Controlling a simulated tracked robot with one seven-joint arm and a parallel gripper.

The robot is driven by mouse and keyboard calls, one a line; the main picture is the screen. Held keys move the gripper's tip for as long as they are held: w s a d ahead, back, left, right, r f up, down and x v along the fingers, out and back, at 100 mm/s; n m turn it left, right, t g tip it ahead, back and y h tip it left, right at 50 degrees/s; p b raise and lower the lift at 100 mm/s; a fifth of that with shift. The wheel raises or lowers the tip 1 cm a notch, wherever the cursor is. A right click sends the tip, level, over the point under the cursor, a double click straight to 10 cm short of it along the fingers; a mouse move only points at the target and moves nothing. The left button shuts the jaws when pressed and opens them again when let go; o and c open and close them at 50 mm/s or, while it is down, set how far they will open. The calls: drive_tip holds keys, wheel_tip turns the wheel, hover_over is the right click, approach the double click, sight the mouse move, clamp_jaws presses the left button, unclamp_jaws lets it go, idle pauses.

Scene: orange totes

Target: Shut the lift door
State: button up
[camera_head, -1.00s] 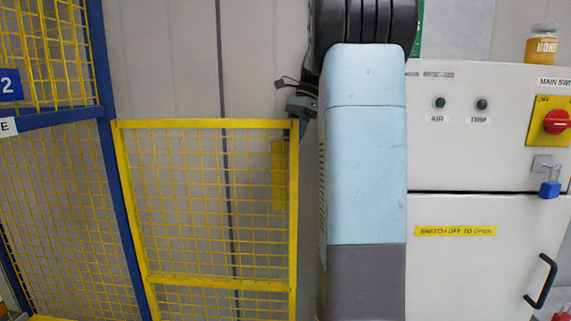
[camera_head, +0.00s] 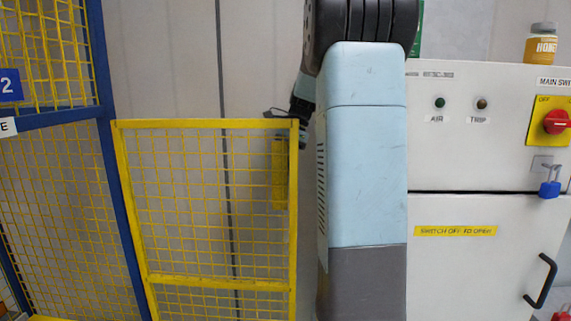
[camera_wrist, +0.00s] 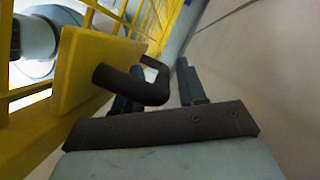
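The lift door is a yellow mesh gate (camera_head: 215,124) in a yellow frame, beside a blue post in the head view. A yellow plate (camera_head: 279,175) shows through its mesh near the right edge. In the wrist view a bent black handle (camera_wrist: 130,85) stands out from a yellow plate (camera_wrist: 75,65). My gripper (camera_wrist: 158,92) is open, with one finger partly hidden behind the handle and the other to its right. The handle's bent end lies near the gap; I cannot tell whether they touch. In the head view my wrist is at the gate's top right corner, with the fingertips unclear.
A blue-framed yellow mesh fence (camera_head: 55,190) stands at the left. A pale cabinet (camera_head: 470,160) with a red switch (camera_head: 556,121), blue padlock (camera_head: 549,188) and black handle (camera_head: 542,282) stands at the right. A plain wall is behind.

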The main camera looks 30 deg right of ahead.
clamp_jaws()
idle(0.3)
